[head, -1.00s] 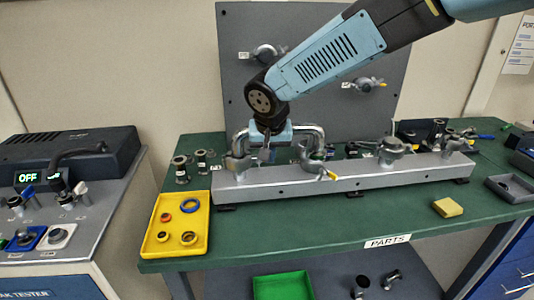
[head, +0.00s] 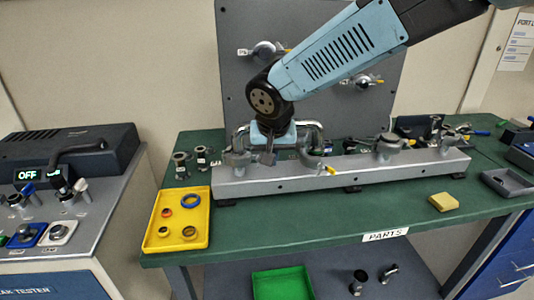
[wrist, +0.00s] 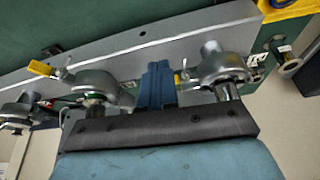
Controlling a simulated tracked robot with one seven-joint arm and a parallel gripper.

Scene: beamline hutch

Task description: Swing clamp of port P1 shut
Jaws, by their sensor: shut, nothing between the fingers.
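The grey manifold block (head: 285,187) carries a row of ports with metal clamps. The leftmost clamp (head: 236,158) and its neighbour (head: 313,160) sit at the two ends of a U-shaped metal pipe. I cannot read which port is P1. My gripper (head: 270,158) points down between these two clamps. In the wrist view its blue fingers (wrist: 158,85) are closed together and empty. The right clamp (wrist: 220,67) there has a small yellow-tagged lever (wrist: 179,80) close beside the fingers; contact is unclear. The left clamp (wrist: 95,83) has a yellow-tagged lever (wrist: 40,68) pointing away.
A yellow tray (head: 152,238) with rings lies left of the block. Loose fittings (head: 181,166) stand behind it. A yellow block (head: 444,202) lies at the front right. A grey upright panel (head: 235,90) stands behind. The green bench front is mostly clear.

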